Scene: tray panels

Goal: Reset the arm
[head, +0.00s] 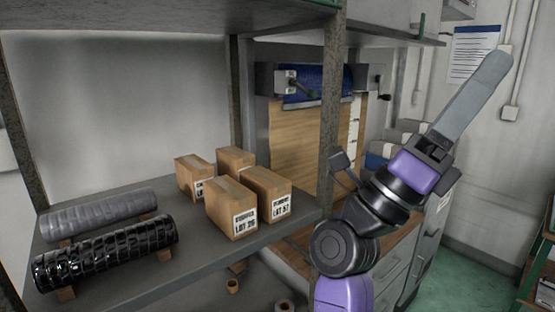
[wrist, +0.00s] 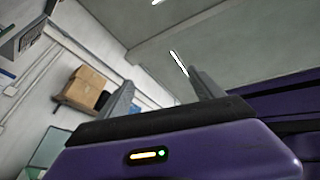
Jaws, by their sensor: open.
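My arm rises on the right of the head view, and my gripper (head: 497,64) points up and to the right, in front of the wall. Its fingers overlap in that view. The wrist view shows my gripper (wrist: 162,80) with two grey fingers standing apart and nothing between them. The wrist view looks up toward the ceiling and the upper wall.
A metal shelf (head: 200,262) on the left carries several cardboard boxes (head: 231,211), a black wrapped roll (head: 105,255) and a grey roll (head: 98,212). The shelf post (head: 330,120) stands left of my arm. A drawer cabinet (head: 428,240) is behind it. Green floor (head: 475,262) shows at right.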

